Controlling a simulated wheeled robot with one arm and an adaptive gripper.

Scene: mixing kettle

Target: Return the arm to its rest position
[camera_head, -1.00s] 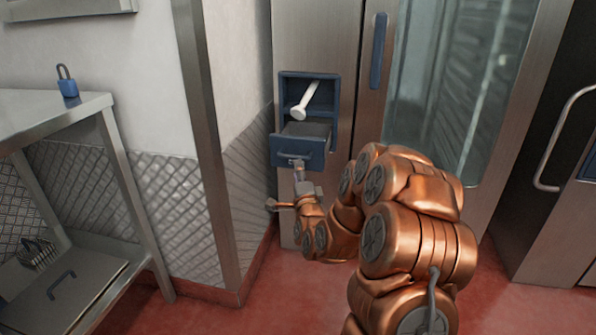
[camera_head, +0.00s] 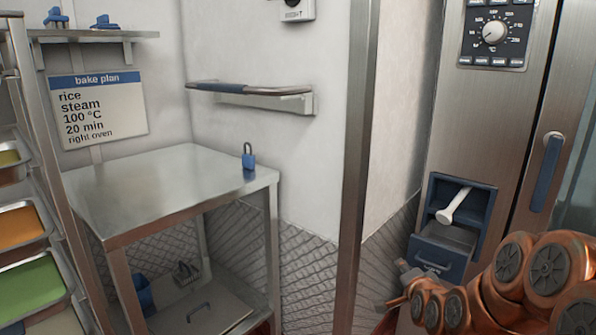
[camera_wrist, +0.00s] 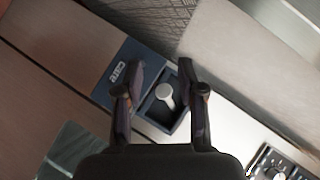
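My gripper (camera_wrist: 160,75) is open in the wrist view, its two dark fingers apart with nothing held between them. In the head view my copper arm comes in from the lower right, and my gripper (camera_head: 402,272) is just left of the blue drawer (camera_head: 440,258), apart from its handle as far as I can tell. The drawer stands pulled out of its blue recess in the steel oven. A white, knob-ended probe (camera_head: 453,206) leans in the recess; the probe (camera_wrist: 166,96) also shows beyond the fingers in the wrist view.
A rack of trays (camera_head: 30,285) is at far left. A wall rail (camera_head: 250,95) and steel corner post (camera_head: 355,170) lie between table and oven.

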